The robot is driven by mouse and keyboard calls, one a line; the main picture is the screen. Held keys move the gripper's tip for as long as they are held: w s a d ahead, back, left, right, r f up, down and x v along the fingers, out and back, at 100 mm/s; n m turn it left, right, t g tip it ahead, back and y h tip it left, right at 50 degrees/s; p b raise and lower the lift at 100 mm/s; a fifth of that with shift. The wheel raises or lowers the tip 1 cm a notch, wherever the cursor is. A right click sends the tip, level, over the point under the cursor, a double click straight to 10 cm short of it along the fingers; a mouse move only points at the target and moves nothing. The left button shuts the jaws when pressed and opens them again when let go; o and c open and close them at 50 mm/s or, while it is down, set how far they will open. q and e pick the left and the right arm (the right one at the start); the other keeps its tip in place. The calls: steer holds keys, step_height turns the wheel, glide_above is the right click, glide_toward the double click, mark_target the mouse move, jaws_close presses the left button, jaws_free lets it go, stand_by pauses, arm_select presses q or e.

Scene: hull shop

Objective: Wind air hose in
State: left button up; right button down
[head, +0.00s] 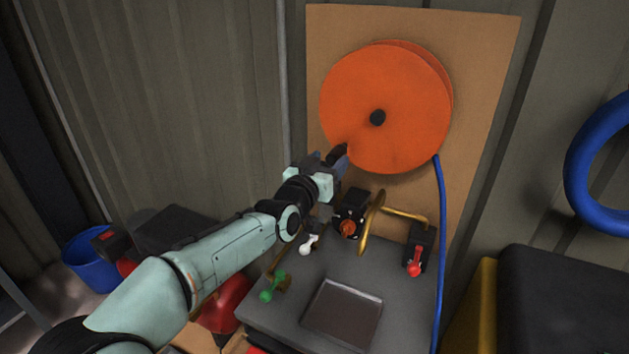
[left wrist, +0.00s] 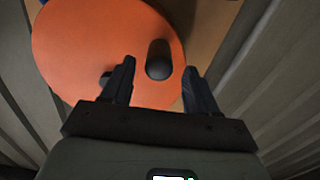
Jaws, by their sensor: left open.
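The hose reel (head: 400,85) is a large orange disc on a tan board, with a dark hub (head: 377,117) at its middle. A blue air hose (head: 441,250) leaves its lower right edge and hangs down. My left gripper (head: 334,156) is open at the reel's lower left edge. In the left wrist view, a dark rounded handle (left wrist: 158,60) stands out from the orange face (left wrist: 75,45), in the gap between the fingers of the left gripper (left wrist: 160,80), with space visible on both sides. In the head view the gripper partly hides this spot. My right gripper is out of view.
Below the reel is a grey bench (head: 290,315) with a recessed tray (head: 345,312), brass pipe (head: 373,222), and red (head: 415,265), green (head: 270,292) and white (head: 308,243) handles. A blue coil (head: 585,165) hangs at right. A blue bucket (head: 85,262) stands at left.

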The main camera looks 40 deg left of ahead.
arm_select(q)
steer(key=b+v, duration=0.1)
steer(key=v, duration=0.6)
steer(key=shift+s, duration=0.35)
steer(key=shift+d, duration=0.15)
